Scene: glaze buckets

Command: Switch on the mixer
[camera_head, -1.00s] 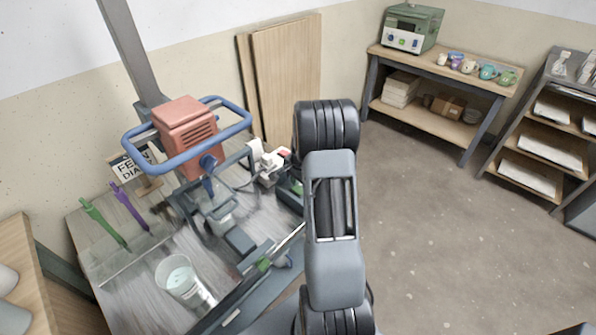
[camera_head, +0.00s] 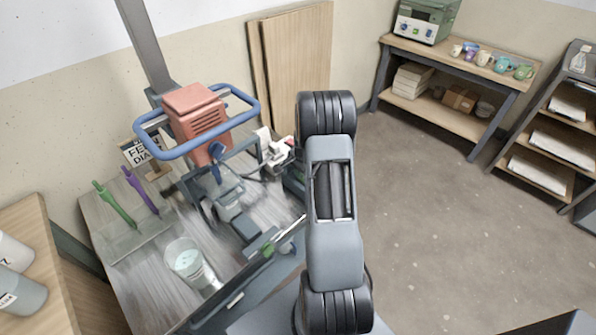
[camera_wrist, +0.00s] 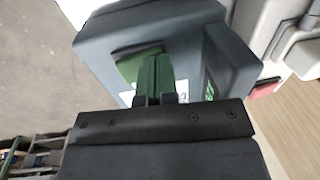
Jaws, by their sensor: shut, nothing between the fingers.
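The mixer (camera_head: 197,110) has an orange-red motor housing inside a blue ring handle and stands over the grey bench at left. In the wrist view my gripper (camera_wrist: 155,68) has its green fingers together, in front of a dark grey box (camera_wrist: 95,45) with a green patch on its face. The fingertips overlap that patch; whether they touch it I cannot tell. In the head view my arm hides the gripper. A dark box with some green (camera_head: 296,180) shows partly beside my arm and may be the same box.
A translucent bucket (camera_head: 188,262) stands on the bench front. A white block with red (camera_head: 278,152) is behind the mixer, near my arm. Shelves (camera_head: 460,55) stand at right; the floor between is clear.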

